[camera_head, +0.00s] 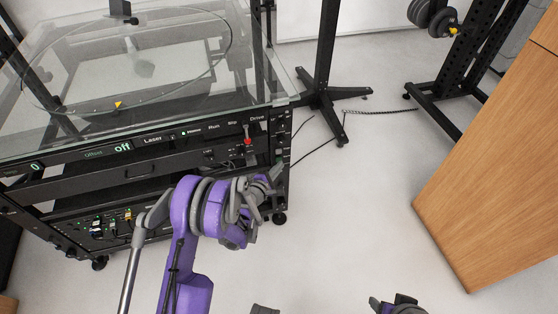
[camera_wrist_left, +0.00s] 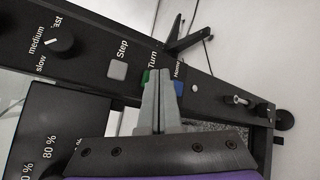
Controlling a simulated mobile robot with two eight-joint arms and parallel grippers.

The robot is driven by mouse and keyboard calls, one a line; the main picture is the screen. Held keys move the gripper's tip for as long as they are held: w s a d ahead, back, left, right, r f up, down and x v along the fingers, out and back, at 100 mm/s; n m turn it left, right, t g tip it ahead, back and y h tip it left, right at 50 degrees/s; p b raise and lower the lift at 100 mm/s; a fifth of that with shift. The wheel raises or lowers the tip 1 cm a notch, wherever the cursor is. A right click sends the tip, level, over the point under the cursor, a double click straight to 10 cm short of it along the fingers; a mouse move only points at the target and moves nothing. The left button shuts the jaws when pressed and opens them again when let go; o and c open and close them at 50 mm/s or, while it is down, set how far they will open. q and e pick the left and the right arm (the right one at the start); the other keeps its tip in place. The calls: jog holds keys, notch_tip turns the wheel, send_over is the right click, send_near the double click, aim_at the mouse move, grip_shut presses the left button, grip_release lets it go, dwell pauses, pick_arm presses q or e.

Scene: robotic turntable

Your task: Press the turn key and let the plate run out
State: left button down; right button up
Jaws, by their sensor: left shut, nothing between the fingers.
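The turn key, a green button labelled Turn (camera_wrist_left: 146,77), is on the black key panel in the left wrist view, between the grey Step button (camera_wrist_left: 117,70) and the blue Home button (camera_wrist_left: 179,88). My left gripper (camera_wrist_left: 163,76) is shut and empty. Its fingertips are at the green key and partly cover it; I cannot tell if they press it. In the head view the left gripper (camera_head: 274,172) is by the cabinet's front right corner. The plate (camera_head: 150,68) shows under the glass top as a large round outline, with a yellow pointer (camera_head: 118,104) at its front edge.
The black front panel (camera_head: 135,143) carries glowing labels, one reading Off, and a red-tipped lever (camera_head: 248,140). A speed knob (camera_wrist_left: 60,44) is beside the keys. A wooden cabinet (camera_head: 500,160) stands at the right. The floor between is mostly clear.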

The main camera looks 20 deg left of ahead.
pick_arm(q)
jog(key=shift+w+a, duration=0.25)
jog(key=shift+w, duration=0.1)
dwell(0.4)
jog(key=shift+s+d, duration=0.5)
jog(key=shift+s, duration=0.25)
